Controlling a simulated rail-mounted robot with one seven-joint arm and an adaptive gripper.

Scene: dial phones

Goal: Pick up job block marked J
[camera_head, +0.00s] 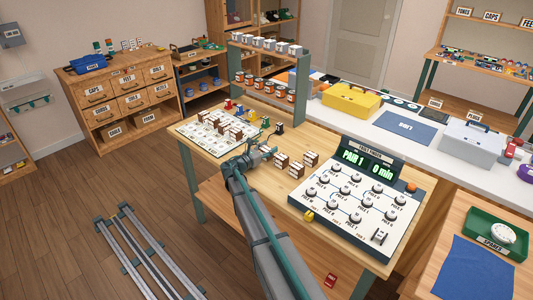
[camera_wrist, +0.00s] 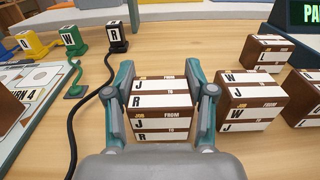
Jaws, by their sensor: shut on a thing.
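The job block marked J (camera_wrist: 162,118) is a brown block with white labels reading J and R. It sits between the two fingers of my gripper (camera_wrist: 160,80) in the wrist view, and the fingers are shut on its sides. I cannot tell whether it touches the table. In the head view my gripper (camera_head: 262,155) is over the middle of the wooden table, and the held block is mostly hidden there. A similar block marked W and J (camera_wrist: 249,101) stands just right of the right finger, apart from the held one.
Another block marked L (camera_wrist: 266,52) stands farther back right, with one more at the right edge. A black peg marked R (camera_wrist: 116,38) trails a dark cord left of my gripper. The white board with blocks (camera_head: 190,128) lies left; the phone panel (camera_head: 350,205) stands right.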

